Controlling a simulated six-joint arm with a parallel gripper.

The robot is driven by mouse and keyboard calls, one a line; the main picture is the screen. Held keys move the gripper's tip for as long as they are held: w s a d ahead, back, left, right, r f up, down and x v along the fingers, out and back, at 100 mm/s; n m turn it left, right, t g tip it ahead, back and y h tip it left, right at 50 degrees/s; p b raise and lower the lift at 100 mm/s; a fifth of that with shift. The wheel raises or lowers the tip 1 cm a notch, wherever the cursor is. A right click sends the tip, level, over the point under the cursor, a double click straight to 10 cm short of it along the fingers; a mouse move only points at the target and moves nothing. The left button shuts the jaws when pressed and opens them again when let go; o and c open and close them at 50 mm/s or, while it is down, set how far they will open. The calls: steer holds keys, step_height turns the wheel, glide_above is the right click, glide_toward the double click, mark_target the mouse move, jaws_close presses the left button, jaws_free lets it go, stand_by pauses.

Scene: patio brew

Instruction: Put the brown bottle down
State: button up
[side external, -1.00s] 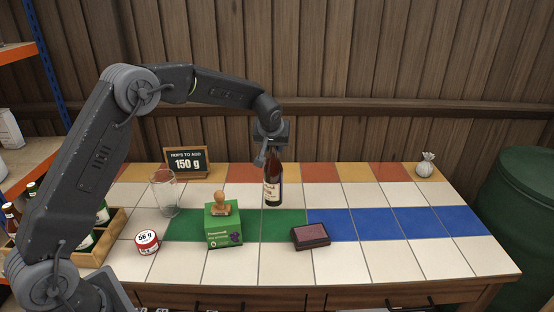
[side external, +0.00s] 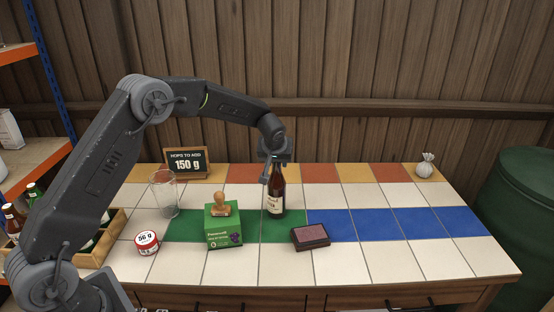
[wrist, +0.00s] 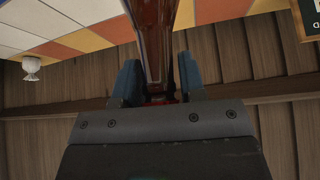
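The brown bottle (side external: 276,199) with a pale label stands upright near the middle of the tiled table in the side view. Its base appears over the green tile row, at the back edge of that row; I cannot tell surely whether it touches the tile. My gripper (side external: 270,172) is at the bottle's neck from above and behind. In the wrist view the bottle (wrist: 155,35) runs up between the two blue fingers of my gripper (wrist: 160,82), which look closed on its neck. The bottle's base is out of the wrist view.
A green box (side external: 224,231) with a wooden stamp (side external: 220,205) stands left of the bottle. A glass (side external: 165,195), a red-and-white tin (side external: 147,242) and a bottle crate (side external: 108,240) are left. Blue tiles (side external: 400,222) at right are clear.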

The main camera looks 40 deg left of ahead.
steer(key=o, duration=0.3)
steer(key=shift+r, duration=0.25)
steer(key=v, duration=1.2)
steer(key=s+d+r+m+h, duration=0.15)
steer(key=s+r, duration=0.25)
steer(key=s, duration=0.5)
steer(key=s+d+r+m, duration=0.2)
steer(key=s+d+r, duration=0.15)
steer(key=s, duration=0.55)
steer(key=s+d+m, duration=0.1)
steer(key=s, duration=0.4)
steer(key=s+d+f+m+h, duration=0.1)
steer(key=s, duration=0.5)
steer(key=s+d+f+m+h, duration=0.1)
steer(key=s+m, duration=0.1)
steer(key=s, duration=0.3)
steer(key=shift+s+d+f+h, duration=0.25)
steer(key=shift+s, duration=0.1)
